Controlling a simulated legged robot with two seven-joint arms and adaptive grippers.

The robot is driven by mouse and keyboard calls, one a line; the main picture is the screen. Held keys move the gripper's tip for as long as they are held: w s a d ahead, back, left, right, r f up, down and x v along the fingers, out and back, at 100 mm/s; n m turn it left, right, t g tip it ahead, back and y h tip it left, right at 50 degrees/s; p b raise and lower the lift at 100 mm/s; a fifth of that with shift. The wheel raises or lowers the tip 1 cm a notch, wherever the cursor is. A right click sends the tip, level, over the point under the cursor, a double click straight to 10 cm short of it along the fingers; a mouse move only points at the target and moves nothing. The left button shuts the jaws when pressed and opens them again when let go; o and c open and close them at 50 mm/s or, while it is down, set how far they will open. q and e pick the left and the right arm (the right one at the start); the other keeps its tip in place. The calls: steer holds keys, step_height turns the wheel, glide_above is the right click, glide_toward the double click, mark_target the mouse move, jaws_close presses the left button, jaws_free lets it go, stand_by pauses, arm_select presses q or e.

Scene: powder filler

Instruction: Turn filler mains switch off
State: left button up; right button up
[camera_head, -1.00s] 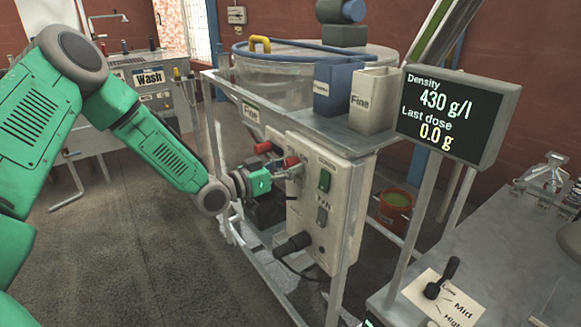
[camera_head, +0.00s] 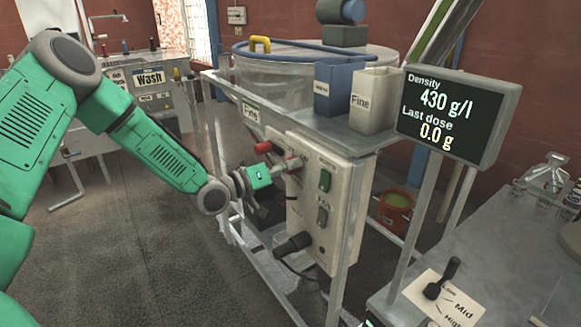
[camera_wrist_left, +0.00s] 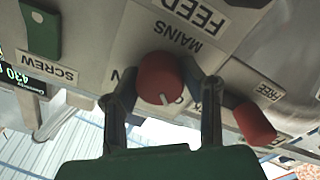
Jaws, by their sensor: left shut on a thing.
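The mains switch (camera_wrist_left: 160,80) is a red round knob with a white mark, below the MAINS label in the upside-down left wrist view. It sits on the pale control panel (camera_head: 333,215) of the filler, which also shows in the wrist view. My left gripper (camera_wrist_left: 167,85) has one finger on each side of this knob and is shut on it. In the head view the gripper (camera_head: 288,172) is at the upper left part of the panel, and its fingers partly hide the knob. My right gripper is in neither view.
A second red knob (camera_wrist_left: 256,122) by a FREE label is close beside one finger. A green SCREW switch (camera_wrist_left: 41,30) is on the same panel. A black plug (camera_head: 293,244) is lower down. The display (camera_head: 450,118) and side table (camera_head: 500,240) stand to the right.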

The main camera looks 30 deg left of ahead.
arm_select(q)
steer(key=shift+s+f, duration=0.15)
steer(key=shift+f, duration=0.25)
steer(key=o, duration=1.1)
steer(key=shift+a, duration=0.1)
steer(key=shift+o, duration=0.2)
steer(key=shift+a+r, duration=0.1)
steer(key=v, duration=1.2)
